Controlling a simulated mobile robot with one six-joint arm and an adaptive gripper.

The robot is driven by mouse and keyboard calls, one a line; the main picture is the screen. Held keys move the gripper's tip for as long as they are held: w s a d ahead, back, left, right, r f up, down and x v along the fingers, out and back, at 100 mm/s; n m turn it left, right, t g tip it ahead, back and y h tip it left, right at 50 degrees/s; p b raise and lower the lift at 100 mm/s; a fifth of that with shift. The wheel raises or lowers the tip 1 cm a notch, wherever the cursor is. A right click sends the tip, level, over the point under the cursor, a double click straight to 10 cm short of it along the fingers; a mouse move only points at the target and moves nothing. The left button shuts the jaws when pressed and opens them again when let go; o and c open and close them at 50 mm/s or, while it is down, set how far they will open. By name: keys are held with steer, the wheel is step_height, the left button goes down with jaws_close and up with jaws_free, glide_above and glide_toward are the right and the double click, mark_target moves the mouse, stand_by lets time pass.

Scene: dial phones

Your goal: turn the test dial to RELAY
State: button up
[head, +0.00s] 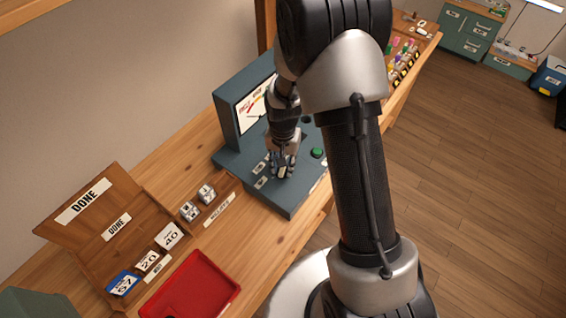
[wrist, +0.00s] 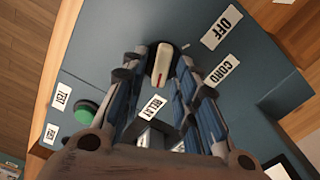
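The test dial (wrist: 160,66) is a dark round knob with a cream bar and a faint red mark, on the sloped top of a blue-grey console (head: 287,204). In the wrist view the bar lies lengthwise toward the RELAY label (wrist: 153,106). The OFF label (wrist: 222,27) and CORD label (wrist: 222,70) are to the dial's right. My gripper (wrist: 160,62) reaches down over the dial with a finger on each side of it. Whether both fingers touch the knob is not clear. In the head view my gripper (head: 284,168) partly hides the dial.
A green button (head: 317,153) is near the dial; it also shows in the wrist view (wrist: 88,117), with TEST (wrist: 63,97) beside it. The console's meter (head: 252,108) stands behind. A red tray (head: 190,290) and a wooden DONE box (head: 100,200) are to the left.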

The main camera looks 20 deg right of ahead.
stand_by(0.3)
step_height(320, 180, up, 12)
stand_by(0.5)
stand_by(0.3)
steer(key=s+r+n+t, duration=0.1)
steer(key=s+r, duration=0.3)
steer(key=r, duration=0.3)
steer(key=s+r+n+t, duration=0.1)
steer(key=s+r+n, duration=0.1)
steer(key=s+r, duration=0.35)
steer(key=s+r+n+t, duration=0.1)
steer(key=s+r, duration=0.2)
steer(key=s, duration=0.3)
steer(key=s+r+n+t, duration=0.1)
steer(key=s+r+n, duration=0.1)
steer(key=s, duration=0.5)
steer(key=shift+a+r+t, duration=0.25)
steer(key=shift+r+t, duration=0.05)
steer(key=shift+r, duration=0.1)
